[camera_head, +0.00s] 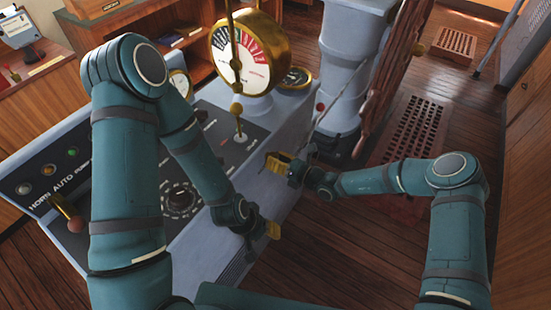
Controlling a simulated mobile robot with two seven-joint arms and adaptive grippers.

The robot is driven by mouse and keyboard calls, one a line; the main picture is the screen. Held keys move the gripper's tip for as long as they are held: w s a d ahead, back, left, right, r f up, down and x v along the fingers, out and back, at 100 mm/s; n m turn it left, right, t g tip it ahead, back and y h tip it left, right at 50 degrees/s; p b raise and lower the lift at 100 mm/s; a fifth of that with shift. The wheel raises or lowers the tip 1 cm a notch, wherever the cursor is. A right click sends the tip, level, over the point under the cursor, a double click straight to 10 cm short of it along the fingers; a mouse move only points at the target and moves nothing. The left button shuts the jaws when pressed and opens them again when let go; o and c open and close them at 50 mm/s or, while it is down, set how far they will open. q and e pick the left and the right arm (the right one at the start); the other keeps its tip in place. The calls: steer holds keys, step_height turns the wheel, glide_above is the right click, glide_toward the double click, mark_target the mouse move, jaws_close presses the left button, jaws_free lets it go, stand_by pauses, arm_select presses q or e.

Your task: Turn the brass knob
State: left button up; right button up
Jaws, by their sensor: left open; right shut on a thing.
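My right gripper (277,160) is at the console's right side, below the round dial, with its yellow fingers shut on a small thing. This appears to be the brass knob, mostly hidden by the fingers, so its angle cannot be told. My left gripper (268,230) is open and empty, lower in the view, in front of the console's side panel and apart from the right gripper.
The grey console (215,175) carries a brass-rimmed dial (245,52), a thin rod with a brass ball (236,108), a black dial (180,200) and a red-ended lever (70,218). A grey pedestal (348,70) and wooden wheel (395,75) stand behind. Wooden floor lies right.

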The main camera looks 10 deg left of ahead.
steer(key=m, duration=0.6)
steer(key=shift+r, duration=0.1)
steer(key=m, duration=0.5)
steer(key=shift+w+m+b, duration=0.1)
steer(key=shift+m+b, duration=0.3)
steer(key=shift+g+y, duration=0.4)
steer(key=o, duration=1.2)
steer(key=shift+o, duration=0.2)
steer(key=v, duration=1.2)
